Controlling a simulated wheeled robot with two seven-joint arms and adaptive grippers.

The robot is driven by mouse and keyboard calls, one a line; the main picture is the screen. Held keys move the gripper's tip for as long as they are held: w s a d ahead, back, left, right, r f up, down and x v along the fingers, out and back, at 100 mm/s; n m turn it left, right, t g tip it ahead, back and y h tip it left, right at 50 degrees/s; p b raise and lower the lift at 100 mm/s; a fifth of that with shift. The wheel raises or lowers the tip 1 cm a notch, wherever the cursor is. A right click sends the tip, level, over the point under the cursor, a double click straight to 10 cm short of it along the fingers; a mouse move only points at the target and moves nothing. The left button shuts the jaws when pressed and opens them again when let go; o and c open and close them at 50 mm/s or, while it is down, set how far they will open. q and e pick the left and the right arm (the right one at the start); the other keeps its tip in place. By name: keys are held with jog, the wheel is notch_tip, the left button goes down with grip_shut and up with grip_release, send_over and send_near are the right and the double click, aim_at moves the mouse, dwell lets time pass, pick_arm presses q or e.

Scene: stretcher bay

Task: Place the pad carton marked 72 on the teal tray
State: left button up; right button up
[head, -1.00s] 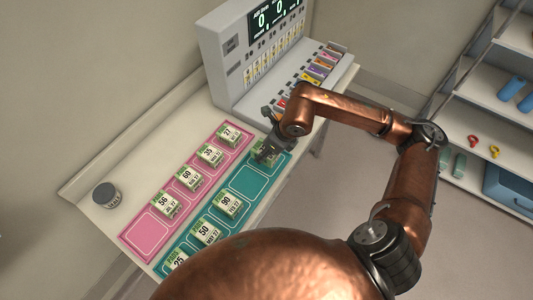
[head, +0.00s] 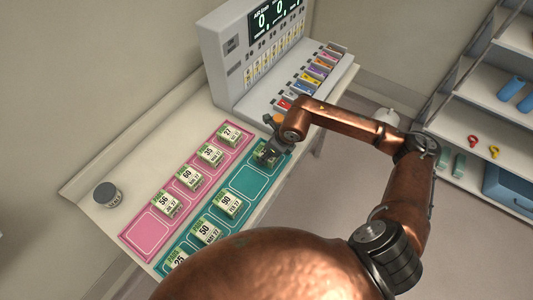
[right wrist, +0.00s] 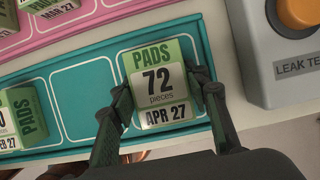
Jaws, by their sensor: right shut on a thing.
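The pad carton marked 72 (right wrist: 158,80) is green and white and reads APR 27. It sits in the end space of the teal tray (right wrist: 85,60), at the tray's far end in the head view (head: 250,181). My right gripper (right wrist: 164,112) is shut on this carton, with one finger on each side. In the head view the right gripper (head: 272,152) partly covers the carton. I cannot tell whether the carton rests fully on the tray. The teal tray also holds cartons marked 90 (head: 228,204), 50 (head: 206,232) and 25 (head: 178,260). My left gripper is out of view.
A pink tray (head: 146,232) beside it holds cartons marked 27, 35, 60 and 56. A grey tester (head: 228,68) stands behind, its orange button (right wrist: 298,12) close to my right gripper. A round grey tub (head: 107,194) stands at left. The teal space beside carton 72 is empty.

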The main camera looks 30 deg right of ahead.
jog(key=o, duration=1.3)
jog(key=shift+r, duration=0.2)
jog(key=v, duration=1.1)
jog(key=shift+s+r, duration=0.15)
jog(key=shift+r, duration=0.2)
jog(key=shift+d, duration=0.1)
